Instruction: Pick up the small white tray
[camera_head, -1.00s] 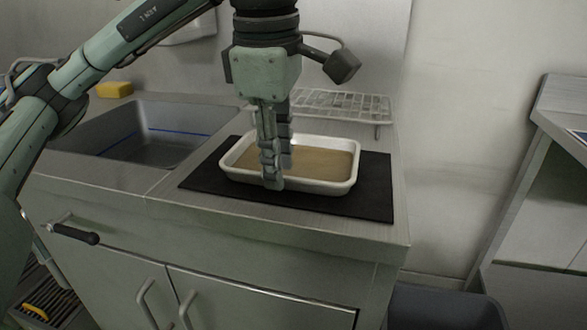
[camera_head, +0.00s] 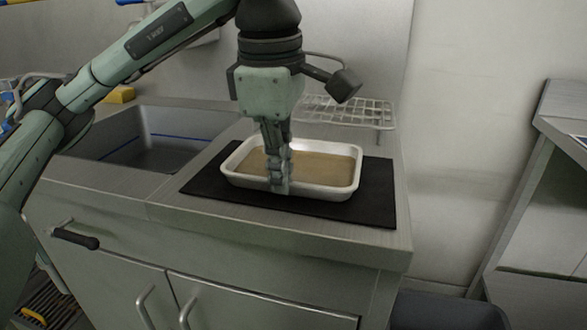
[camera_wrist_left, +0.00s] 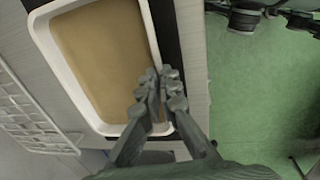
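The small white tray (camera_head: 325,192) is a shallow rectangular dish with a flat brown inside. It sits level on a black mat (camera_head: 375,205) on the steel counter. My left gripper (camera_head: 279,185) points down at the tray's near long wall. Its fingers have closed together there, one inside and one outside the wall. The left wrist view shows the fingers (camera_wrist_left: 161,78) pinching the tray's rim (camera_wrist_left: 107,128). The fingers hide a small part of that wall. My right gripper is not in view.
A sink (camera_head: 150,140) lies left of the mat, with a yellow sponge (camera_head: 120,95) behind it. A wire rack (camera_head: 345,110) stands behind the tray. A dark bin (camera_head: 450,312) is on the floor at right. A shelf unit (camera_head: 560,130) stands further right.

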